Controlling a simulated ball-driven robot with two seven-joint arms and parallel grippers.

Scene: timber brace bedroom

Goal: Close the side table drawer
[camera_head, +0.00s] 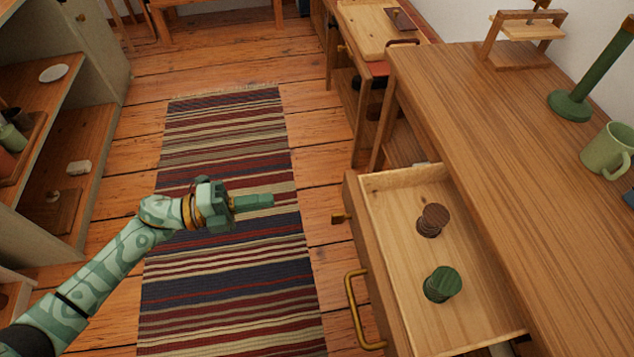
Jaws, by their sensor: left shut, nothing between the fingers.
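The side table (478,107) stands at the right with a brown wooden top. Its drawer (391,207) is pulled out toward the left, and its pale inside shows. A dark brown ribbed round piece (433,220) and a green one (441,284) are in the drawer. A brass bar handle (353,314) is on the drawer's front face, with a small knob (342,217) farther back. My left gripper (268,201) is shut and empty above the striped rug, left of the drawer front and apart from it. My right gripper is not in view.
A green mug (607,151) and a green stand (571,104) are on the table top. Open shelves (88,130) stand at the left. A striped rug (226,270) covers clear floor between. Another wooden table (366,30) is at the back.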

